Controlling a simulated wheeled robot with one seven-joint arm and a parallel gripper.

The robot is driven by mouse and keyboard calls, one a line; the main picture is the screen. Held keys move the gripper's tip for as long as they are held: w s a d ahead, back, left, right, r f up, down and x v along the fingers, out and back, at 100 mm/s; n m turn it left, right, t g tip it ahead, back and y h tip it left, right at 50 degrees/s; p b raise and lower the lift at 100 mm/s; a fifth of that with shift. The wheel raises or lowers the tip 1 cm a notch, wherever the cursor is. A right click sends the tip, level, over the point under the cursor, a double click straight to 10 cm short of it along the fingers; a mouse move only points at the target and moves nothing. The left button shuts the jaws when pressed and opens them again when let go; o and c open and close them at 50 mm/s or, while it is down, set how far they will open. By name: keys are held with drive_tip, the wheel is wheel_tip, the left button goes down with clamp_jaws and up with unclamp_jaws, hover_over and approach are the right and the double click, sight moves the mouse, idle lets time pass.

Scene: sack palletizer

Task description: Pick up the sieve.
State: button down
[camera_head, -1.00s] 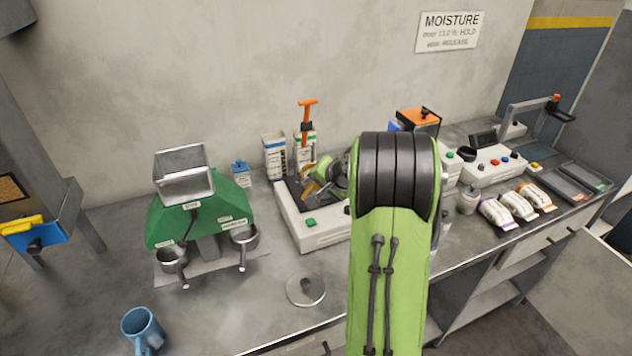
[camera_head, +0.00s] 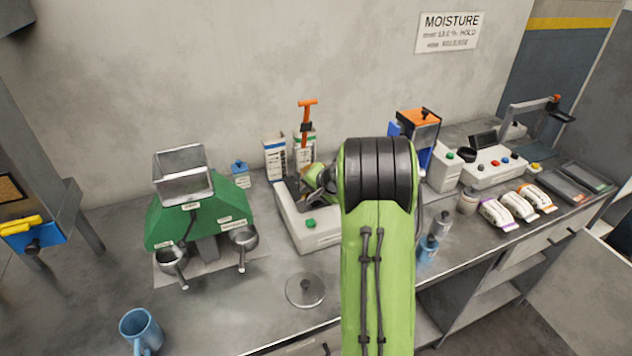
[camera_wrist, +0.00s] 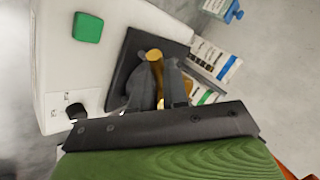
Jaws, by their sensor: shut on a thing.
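The sieve, a brass-yellow piece (camera_wrist: 154,56), shows in the wrist view between and beside my gripper's dark fingers, over the black plate (camera_wrist: 128,70) of a white machine. Most of it is hidden by the fingers. My gripper (camera_wrist: 163,76) is shut on it. In the head view my gripper (camera_head: 302,186) is at the white machine (camera_head: 312,232) with the green button, partly hidden by my arm. I cannot tell whether the sieve touches the plate.
White cartons (camera_head: 274,155) and an orange-handled tool (camera_head: 307,115) stand close behind the machine. A green divider with a metal hopper (camera_head: 186,178) and two pans is to the left. A round lid (camera_head: 305,290) lies in front; a blue mug (camera_head: 141,330) stands front left.

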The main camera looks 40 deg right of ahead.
drive_tip(key=shift+r, duration=0.1)
drive_tip(key=s+r+b, duration=0.1)
drive_tip(key=s+r, duration=0.2)
drive_tip(key=s, duration=1.5)
drive_tip(key=shift+r, duration=0.2)
drive_tip(key=shift+a, duration=0.1)
